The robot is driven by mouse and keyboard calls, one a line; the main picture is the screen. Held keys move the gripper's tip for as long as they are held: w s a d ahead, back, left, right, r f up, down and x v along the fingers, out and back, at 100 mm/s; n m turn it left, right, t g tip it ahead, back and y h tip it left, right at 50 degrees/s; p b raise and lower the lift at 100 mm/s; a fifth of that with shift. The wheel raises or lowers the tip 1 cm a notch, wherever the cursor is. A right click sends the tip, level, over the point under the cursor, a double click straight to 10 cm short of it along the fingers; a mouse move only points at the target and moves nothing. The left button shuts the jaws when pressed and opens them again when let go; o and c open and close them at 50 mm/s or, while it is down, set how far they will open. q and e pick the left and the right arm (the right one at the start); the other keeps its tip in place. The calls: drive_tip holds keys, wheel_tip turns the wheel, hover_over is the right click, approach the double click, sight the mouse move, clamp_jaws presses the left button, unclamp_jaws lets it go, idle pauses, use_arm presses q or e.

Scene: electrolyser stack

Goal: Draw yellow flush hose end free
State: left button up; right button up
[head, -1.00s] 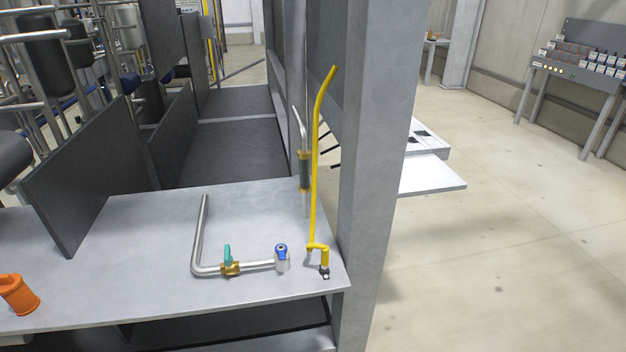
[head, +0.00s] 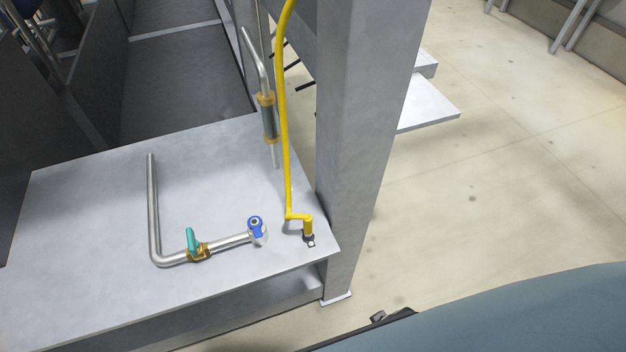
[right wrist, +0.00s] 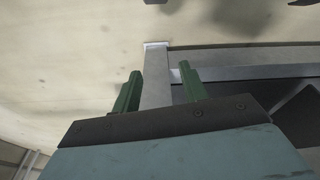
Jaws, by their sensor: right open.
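The yellow flush hose (head: 283,120) runs down beside the grey post in the head view. Its yellow end (head: 308,226) bends over and stands upright on a small dark fitting (head: 309,240) near the front right corner of the grey shelf. My right gripper (right wrist: 160,85) shows two green fingers apart with nothing between them in the right wrist view. The hose does not show in that view. Part of my right arm shows at the lower right of the head view, but its fingers are not visible there. My left gripper is in neither view.
The grey post (head: 365,130) stands just right of the hose end. On the shelf (head: 95,290) lies a bent steel pipe (head: 153,210) with a teal-handled valve (head: 192,241) and a blue-topped fitting (head: 256,226). A vertical pipe piece (head: 268,115) stands behind. The shelf front is clear.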

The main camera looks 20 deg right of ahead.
drive_tip(key=w+a+r+t+p, duration=0.1)
drive_tip(key=w+r, duration=0.2)
drive_tip(key=r, duration=0.4)
drive_tip(key=w+a+r, duration=0.1)
drive_tip(key=w+r, duration=0.2)
drive_tip(key=r, duration=0.4)
wheel_tip(320, 180, up, 22)
drive_tip(key=n+g+p, duration=0.1)
drive_tip(key=n+g, duration=0.2)
hover_over(307, 217)
drive_tip(key=shift+s+a+f, duration=0.1)
drive_tip(key=shift+a+f, duration=0.1)
drive_tip(key=shift+a, duration=0.2)
use_arm(q)
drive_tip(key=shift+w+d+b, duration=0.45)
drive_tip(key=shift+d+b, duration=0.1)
drive_tip(key=shift+b, duration=0.6)
use_arm(e)
drive_tip(key=f, duration=0.8)
drive_tip(key=d+f, duration=0.1)
drive_tip(key=f, duration=0.3)
drive_tip(key=shift+f, duration=0.35)
clamp_jaws()
